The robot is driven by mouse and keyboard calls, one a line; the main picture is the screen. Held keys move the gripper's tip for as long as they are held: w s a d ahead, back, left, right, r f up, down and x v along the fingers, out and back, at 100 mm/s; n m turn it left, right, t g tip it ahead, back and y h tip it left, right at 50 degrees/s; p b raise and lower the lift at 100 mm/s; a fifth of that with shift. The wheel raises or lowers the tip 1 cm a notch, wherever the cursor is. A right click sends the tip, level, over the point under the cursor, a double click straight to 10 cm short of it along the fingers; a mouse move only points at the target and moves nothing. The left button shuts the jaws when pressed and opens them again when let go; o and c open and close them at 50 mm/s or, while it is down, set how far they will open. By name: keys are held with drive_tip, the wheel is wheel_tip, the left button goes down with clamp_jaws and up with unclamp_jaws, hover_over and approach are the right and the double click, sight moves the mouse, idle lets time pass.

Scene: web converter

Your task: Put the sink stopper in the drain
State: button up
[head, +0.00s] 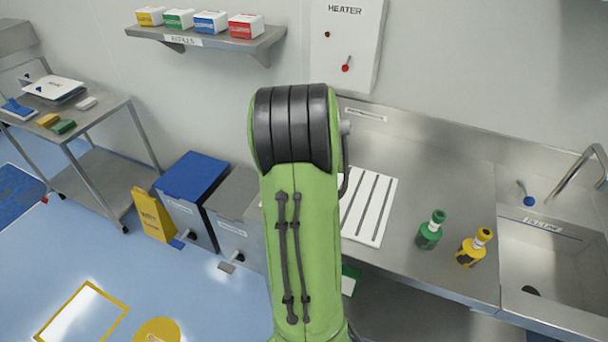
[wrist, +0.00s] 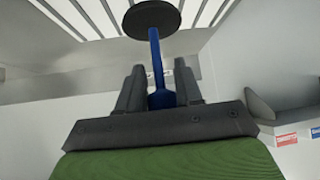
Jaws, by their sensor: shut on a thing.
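The sink stopper (wrist: 153,18), a black disc on a blue stem, shows in the wrist view. My gripper (wrist: 160,82) is shut on the blue stem, and the disc sticks out past the fingertips. In the head view my green arm fills the middle and hides the gripper and the stopper. The steel sink (head: 550,250) is at the far right, with a dark round drain (head: 531,290) low in its basin. The gripper is well to the left of the sink.
A green bottle (head: 430,231) and a yellow bottle (head: 474,248) stand on the counter left of the sink. A curved tap (head: 575,172) and a blue-handled lever (head: 527,196) stand behind it. A white slatted rack (head: 368,208) lies beside my arm. A heater box (head: 345,45) hangs above.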

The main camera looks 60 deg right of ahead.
drive_tip(key=f, duration=0.9)
drive_tip(key=shift+s+a+b, duration=0.2)
drive_tip(key=shift+s+b, duration=0.15)
drive_tip(key=shift+b, duration=0.05)
drive_tip(key=shift+f, duration=0.15)
drive_tip(key=shift+f, duration=0.1)
drive_tip(key=o, duration=1.1)
drive_tip(key=shift+c, duration=0.2)
drive_tip(key=shift+r, duration=0.2)
